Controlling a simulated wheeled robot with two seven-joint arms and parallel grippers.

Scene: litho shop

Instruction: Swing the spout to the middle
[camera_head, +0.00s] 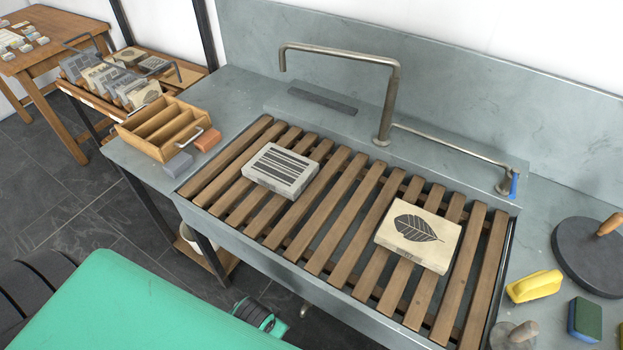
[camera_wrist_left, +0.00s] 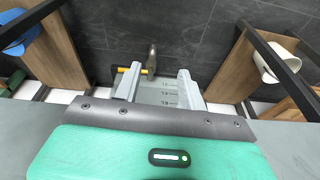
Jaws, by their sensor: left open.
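The metal spout (camera_head: 340,54) rises from an upright post on the sink's back ledge. Its arm points left and its bent-down tip (camera_head: 282,66) hangs near the back left of the wooden slatted rack (camera_head: 335,205). A long thin metal lever (camera_head: 450,146) runs from near the post's base to a short blue-marked base at the right. My left gripper (camera_wrist_left: 159,86) is open and empty in the left wrist view, with dark floor tiles beyond its fingers. It is away from the spout. My right gripper is in neither view.
A striped stone (camera_head: 281,170) and a leaf-printed stone (camera_head: 419,236) lie on the rack. A wooden divided box (camera_head: 137,131) stands on the left counter. A yellow brush (camera_head: 534,286), green sponge (camera_head: 584,319) and dark round slab (camera_head: 580,258) lie at right. The spout's surroundings look clear.

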